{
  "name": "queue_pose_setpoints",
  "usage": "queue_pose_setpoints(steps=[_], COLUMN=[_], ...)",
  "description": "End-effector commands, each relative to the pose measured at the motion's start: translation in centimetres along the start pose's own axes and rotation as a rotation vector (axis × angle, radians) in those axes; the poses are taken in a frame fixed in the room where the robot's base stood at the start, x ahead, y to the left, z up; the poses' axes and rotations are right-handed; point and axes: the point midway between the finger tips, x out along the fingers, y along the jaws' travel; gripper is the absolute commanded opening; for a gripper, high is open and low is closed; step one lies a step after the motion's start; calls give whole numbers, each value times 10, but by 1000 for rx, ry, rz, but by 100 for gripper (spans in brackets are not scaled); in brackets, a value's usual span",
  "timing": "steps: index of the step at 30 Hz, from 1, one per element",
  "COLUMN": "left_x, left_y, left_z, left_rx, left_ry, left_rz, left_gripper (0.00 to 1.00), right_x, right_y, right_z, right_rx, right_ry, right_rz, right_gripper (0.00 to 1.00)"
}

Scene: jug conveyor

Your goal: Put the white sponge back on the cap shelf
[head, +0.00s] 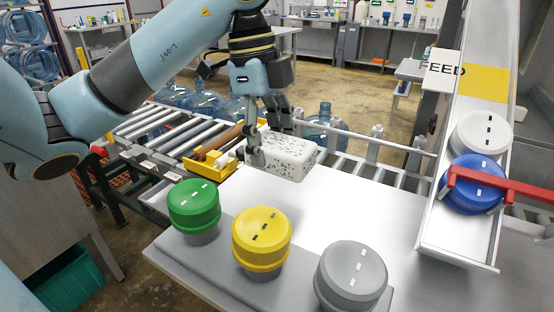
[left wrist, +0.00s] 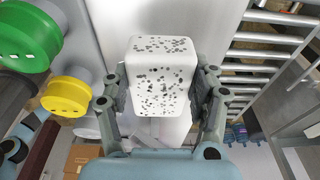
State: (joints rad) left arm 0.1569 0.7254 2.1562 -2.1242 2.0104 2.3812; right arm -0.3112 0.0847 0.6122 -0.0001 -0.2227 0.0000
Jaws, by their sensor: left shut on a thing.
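The white sponge (head: 288,155) is a pale block with dark speckles. My left gripper (head: 270,150) is shut on it and holds it near the back left edge of the light metal table. In the left wrist view the sponge (left wrist: 160,75) sits between the two fingers of the left gripper (left wrist: 160,95). I cannot tell which surface is the cap shelf; a grey raised ledge (head: 215,262) at the front carries a green cap (head: 193,203), a yellow cap (head: 261,238) and a grey cap (head: 352,275). My right gripper is not in view.
A sloped chute (head: 438,225) at the right holds a white cap (head: 480,135) and a blue cap (head: 470,185) behind a red bar (head: 510,187). A roller conveyor (head: 165,132) with water jugs (head: 205,103) runs behind. The table's middle (head: 350,205) is clear.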

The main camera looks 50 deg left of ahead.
Motion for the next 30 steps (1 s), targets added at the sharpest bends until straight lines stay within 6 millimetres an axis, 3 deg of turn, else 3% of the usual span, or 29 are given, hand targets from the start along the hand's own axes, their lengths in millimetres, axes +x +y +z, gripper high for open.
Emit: queue_pose_setpoints(steps=[3,8,17,28,29,30], left_x=[10,16,55,56,56,56], left_y=[-17,-24,-22,-22,-22,-22], left_z=[4,6,13,13,13,13], left_rx=[-2,1,1,1,1,1], left_ry=[2,0,-1,-1,-1,-1], left_rz=[-1,-1,0,-1,-1,-1], left_gripper=[19,19,19,19,61,66], right_x=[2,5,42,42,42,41], right_y=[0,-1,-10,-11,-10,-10], right_z=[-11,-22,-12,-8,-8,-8], right_rx=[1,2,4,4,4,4], right_ry=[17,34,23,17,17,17], right_rz=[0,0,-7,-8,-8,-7], right_gripper=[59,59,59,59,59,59])
